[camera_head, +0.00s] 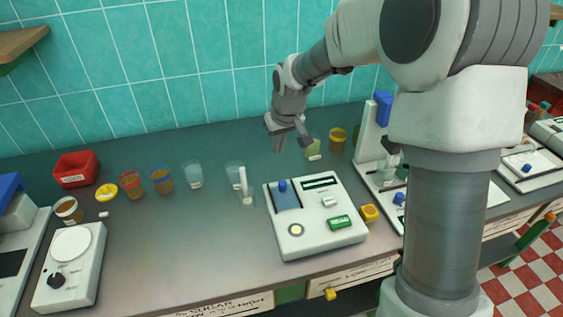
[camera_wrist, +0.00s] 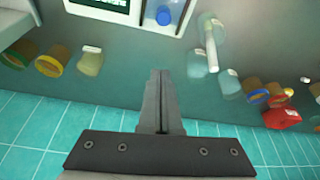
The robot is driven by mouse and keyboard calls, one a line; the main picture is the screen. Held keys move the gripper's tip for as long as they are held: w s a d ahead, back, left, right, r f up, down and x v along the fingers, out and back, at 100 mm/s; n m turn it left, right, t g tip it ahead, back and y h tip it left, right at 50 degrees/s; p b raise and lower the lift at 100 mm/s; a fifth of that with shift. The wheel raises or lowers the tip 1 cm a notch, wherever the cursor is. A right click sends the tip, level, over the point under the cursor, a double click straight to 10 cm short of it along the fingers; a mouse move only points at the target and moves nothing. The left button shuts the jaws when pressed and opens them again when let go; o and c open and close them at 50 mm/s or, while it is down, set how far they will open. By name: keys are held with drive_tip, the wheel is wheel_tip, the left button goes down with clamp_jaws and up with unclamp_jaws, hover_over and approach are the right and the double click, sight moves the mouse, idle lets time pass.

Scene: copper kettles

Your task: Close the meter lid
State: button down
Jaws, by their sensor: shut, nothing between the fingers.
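The white meter (camera_head: 330,235) stands on the bench right of centre, with a dark slot, a green display and a round dial. A blue-grey lid panel (camera_head: 288,201) with a blue knob (camera_head: 283,185) is at its back left; I cannot tell how far it is open. In the wrist view, part of the meter (camera_wrist: 105,12) and the blue knob (camera_wrist: 164,16) show at the top edge, cut off. My gripper (camera_head: 291,146) hangs above the bench behind the meter, clear of it. Its fingers (camera_wrist: 160,75) are together and empty.
Clear cups (camera_head: 193,175) and amber-filled jars (camera_head: 131,184) stand left of the meter, with a red bin (camera_head: 76,170) further left. A white scale (camera_head: 72,262) is at front left. A tall white stand (camera_head: 371,130) is close on the right. The bench's front middle is clear.

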hover_over(277, 183)
drive_tip(key=w, duration=0.2)
wheel_tip(277, 183, down, 9)
drive_tip(key=shift+s+a+f, duration=0.1)
drive_tip(key=shift+a+f, duration=0.25)
drive_tip(key=shift+s+d+r, duration=0.1)
drive_tip(key=shift+s+d, duration=0.1)
drive_tip(key=shift+s, duration=0.35)
drive_tip(key=shift+s+d+r, duration=0.1)
drive_tip(key=shift+s+d, duration=0.1)
drive_tip(key=shift+s, duration=0.35)
drive_tip(key=shift+s+d+f, duration=0.1)
drive_tip(key=shift+s+d, duration=0.15)
drive_tip(key=shift+s, duration=0.4)
